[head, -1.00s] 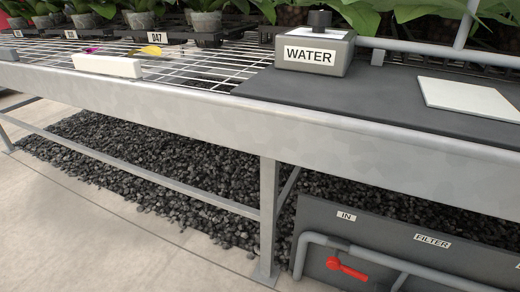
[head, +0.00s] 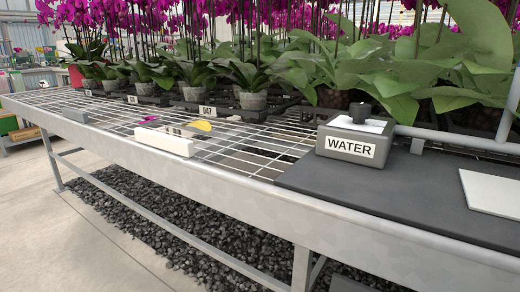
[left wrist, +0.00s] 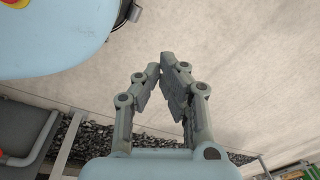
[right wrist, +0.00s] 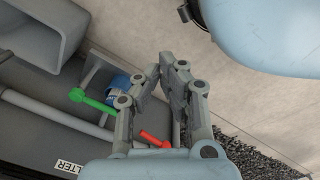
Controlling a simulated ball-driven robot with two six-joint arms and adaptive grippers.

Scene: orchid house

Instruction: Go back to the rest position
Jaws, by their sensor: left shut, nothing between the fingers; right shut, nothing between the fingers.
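My left gripper (left wrist: 163,68) shows in the left wrist view. Its fingertips meet and nothing is between them. It hangs over bare pale floor. My right gripper (right wrist: 165,68) shows in the right wrist view, also shut and empty. Neither gripper shows in the head view. Part of my pale blue body fills the top of both wrist views.
A metal mesh bench (head: 230,188) crosses the head view. On it are a WATER box (head: 349,150), a white block (head: 161,144), a pale tile (head: 492,191) and potted orchids (head: 251,85). Dark gravel (head: 150,228) lies beneath. The floor at left (head: 60,250) is clear.

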